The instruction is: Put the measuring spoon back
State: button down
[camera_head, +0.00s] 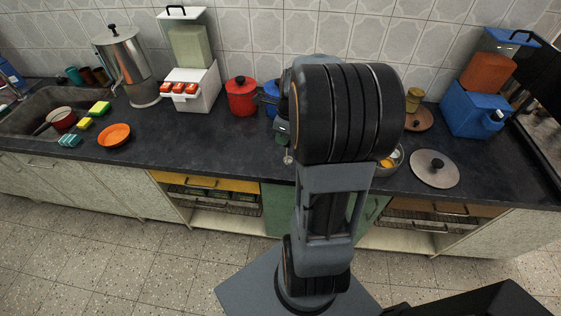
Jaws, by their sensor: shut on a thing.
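My gripper (283,137) shows just left of my arm, over the middle of the dark counter, and is partly hidden by the arm. It is shut on a small silvery thing, which looks like the measuring spoon (288,158) and hangs below the jaws. Its handle is mostly hidden. A red canister (241,97) with a lid stands to the left of the gripper. A blue canister (271,91) is right behind the gripper and mostly covered by it.
A metal bowl (397,165) with something orange inside and a grey round lid (434,169) are right of my arm. A white dispenser (191,88), a steel urn (127,65) and an orange plate (114,135) stand left. The counter between plate and gripper is clear.

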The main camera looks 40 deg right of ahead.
jog(key=s+d+r+m+h, duration=0.1)
jog(key=s+d+r+m, duration=0.15)
jog(key=m, duration=0.35)
jog(key=w+d+f+p, duration=0.1)
jog(key=w+f+p, duration=0.2)
jog(key=w+f, duration=0.9)
jog(key=shift+w+d+f+m, duration=0.3)
jog(key=shift+w+m, duration=0.1)
jog(key=shift+w, duration=0.1)
jog(key=shift+f, duration=0.15)
jog(key=c, duration=1.1)
grip_release()
